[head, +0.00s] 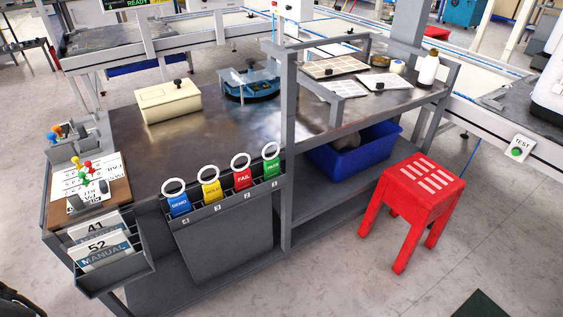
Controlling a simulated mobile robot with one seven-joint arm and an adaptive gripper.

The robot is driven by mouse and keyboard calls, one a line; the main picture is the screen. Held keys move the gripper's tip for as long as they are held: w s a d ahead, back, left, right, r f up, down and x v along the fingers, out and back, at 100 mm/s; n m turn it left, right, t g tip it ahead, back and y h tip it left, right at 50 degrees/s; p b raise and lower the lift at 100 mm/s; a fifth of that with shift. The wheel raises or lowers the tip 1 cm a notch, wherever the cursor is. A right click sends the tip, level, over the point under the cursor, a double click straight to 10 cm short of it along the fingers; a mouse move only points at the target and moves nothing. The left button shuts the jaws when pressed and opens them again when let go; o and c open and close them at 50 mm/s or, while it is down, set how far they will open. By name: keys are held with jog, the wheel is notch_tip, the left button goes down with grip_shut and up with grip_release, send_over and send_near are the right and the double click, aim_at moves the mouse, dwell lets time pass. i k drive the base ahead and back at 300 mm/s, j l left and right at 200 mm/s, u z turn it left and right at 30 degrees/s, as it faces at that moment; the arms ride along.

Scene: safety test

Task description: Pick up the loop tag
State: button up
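Several tags with white ring loops on top stand in a row in the slots of a grey rack on the workbench's front edge. From left to right they are a blue tag reading DEMO (179,204), a yellow tag reading HOLD (211,193), a red tag reading FAIL (242,179) and a green tag (273,167) whose word is too small to be sure of. Their loops rise above the rack (222,231); their lower ends are hidden in it. My gripper is not in view.
The grey workbench (215,140) holds a cream box (168,101) and a blue round device (251,84). A manual holder (116,273) hangs left of the tags. A red stool (411,206) stands at the right. A blue bin (353,152) sits under the shelf. The front floor is clear.

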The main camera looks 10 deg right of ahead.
aim_at(271, 167)
jog(key=l, duration=1.25)
jog(key=l+u, duration=0.7)
jog(key=u, duration=0.5)
